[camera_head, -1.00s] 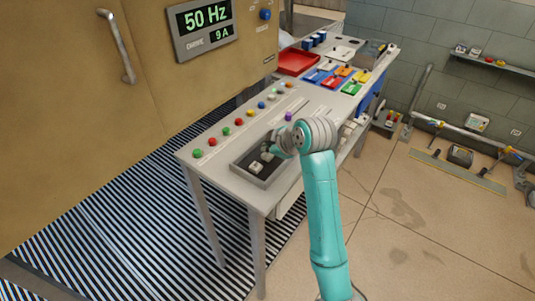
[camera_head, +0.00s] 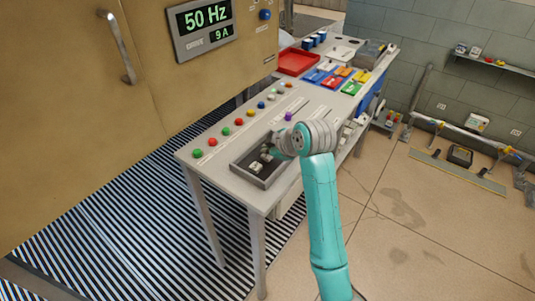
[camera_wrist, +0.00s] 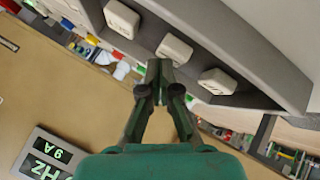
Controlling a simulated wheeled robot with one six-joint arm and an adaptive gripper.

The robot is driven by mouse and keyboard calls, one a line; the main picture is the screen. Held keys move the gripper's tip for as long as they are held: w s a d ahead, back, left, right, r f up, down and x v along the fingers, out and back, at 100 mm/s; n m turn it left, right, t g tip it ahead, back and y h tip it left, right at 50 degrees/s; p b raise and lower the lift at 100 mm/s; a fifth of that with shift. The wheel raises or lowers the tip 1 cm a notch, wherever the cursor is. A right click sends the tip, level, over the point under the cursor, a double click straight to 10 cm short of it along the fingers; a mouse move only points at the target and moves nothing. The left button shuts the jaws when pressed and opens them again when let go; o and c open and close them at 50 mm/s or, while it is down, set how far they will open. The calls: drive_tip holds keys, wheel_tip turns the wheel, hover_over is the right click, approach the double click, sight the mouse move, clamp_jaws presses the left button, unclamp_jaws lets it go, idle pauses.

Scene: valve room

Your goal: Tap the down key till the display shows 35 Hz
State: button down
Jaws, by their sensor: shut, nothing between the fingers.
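The display (camera_head: 206,26) on the tan cabinet reads 50 Hz, with 9 A below it. It also shows upside down at the lower left of the wrist view (camera_wrist: 45,158). A dark key tray (camera_head: 244,167) is set in the near end of the grey bench. The wrist view shows three pale keys: one at the upper left (camera_wrist: 122,18), a middle key (camera_wrist: 174,49) and one at the right (camera_wrist: 217,82). Their labels are too unclear to tell which is down. My gripper (camera_wrist: 159,70) is shut and empty, its tips close to the middle key; contact cannot be told.
Several coloured buttons (camera_head: 239,122) line the bench's cabinet side. A red tray (camera_head: 298,62) and coloured bins (camera_head: 341,77) stand farther back. The cabinet with its handle (camera_head: 118,47) is at the left. Open floor (camera_head: 430,215) lies to the right.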

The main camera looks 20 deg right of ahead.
drive_tip(key=shift+f, duration=0.25)
idle(0.5)
drive_tip(key=shift+r, duration=0.9)
drive_tip(key=shift+r, duration=0.15)
drive_tip(key=shift+r, duration=2.35)
